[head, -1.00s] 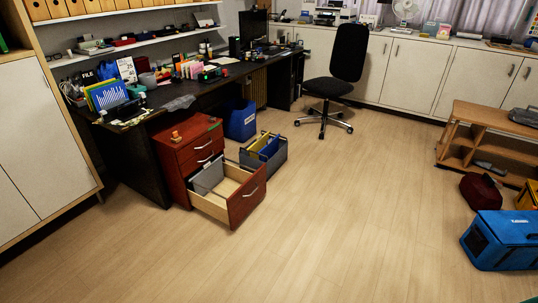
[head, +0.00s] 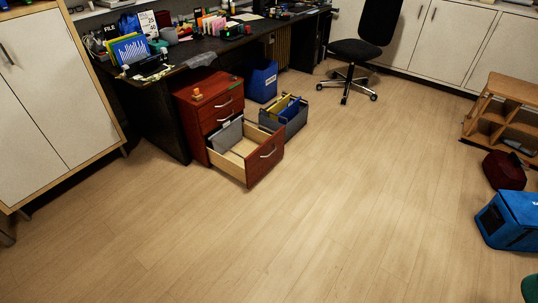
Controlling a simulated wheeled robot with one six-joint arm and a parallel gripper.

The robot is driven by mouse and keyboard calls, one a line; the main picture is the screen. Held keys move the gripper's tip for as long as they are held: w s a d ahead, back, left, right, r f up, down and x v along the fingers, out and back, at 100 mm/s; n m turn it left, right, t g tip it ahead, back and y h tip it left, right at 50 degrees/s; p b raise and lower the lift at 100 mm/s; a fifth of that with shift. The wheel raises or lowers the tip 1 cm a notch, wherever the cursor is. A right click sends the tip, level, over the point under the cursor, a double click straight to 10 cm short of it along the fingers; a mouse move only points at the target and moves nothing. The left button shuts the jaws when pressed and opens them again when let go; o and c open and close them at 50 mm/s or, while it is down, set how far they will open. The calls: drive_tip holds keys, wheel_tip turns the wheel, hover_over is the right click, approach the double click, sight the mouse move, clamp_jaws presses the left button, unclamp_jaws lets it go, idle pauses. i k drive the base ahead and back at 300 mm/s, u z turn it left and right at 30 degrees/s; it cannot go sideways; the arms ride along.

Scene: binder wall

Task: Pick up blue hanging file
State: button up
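A blue hanging file (head: 289,111) sits in an open grey crate (head: 296,125) on the floor, right of the red-brown drawer cabinet (head: 190,119). A yellow file (head: 278,104) stands beside it in the same crate. A grey file (head: 226,134) is in the cabinet's open bottom drawer (head: 266,164). A blue item (head: 130,47) with white marks stands among folders on the dark desk. My gripper is not in view.
A blue bin (head: 263,80) stands under the desk (head: 204,52). An office chair (head: 355,48) is behind the crate. A blue bag (head: 510,219), a dark red bag (head: 504,170) and a wooden shelf (head: 486,105) are at the right. The floor in front is clear.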

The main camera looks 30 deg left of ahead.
sight(289, 112)
drive_tip(key=z, duration=0.1)
drive_tip(key=i, duration=2.05)
drive_tip(key=u, duration=0.25)
drive_tip(key=i, duration=1.9)
drive_tip(key=u, duration=1.2)
drive_tip(key=i, duration=1.3)
drive_tip(key=u, duration=1.2)
drive_tip(key=i, duration=0.55)
drive_tip(key=u, duration=0.25)
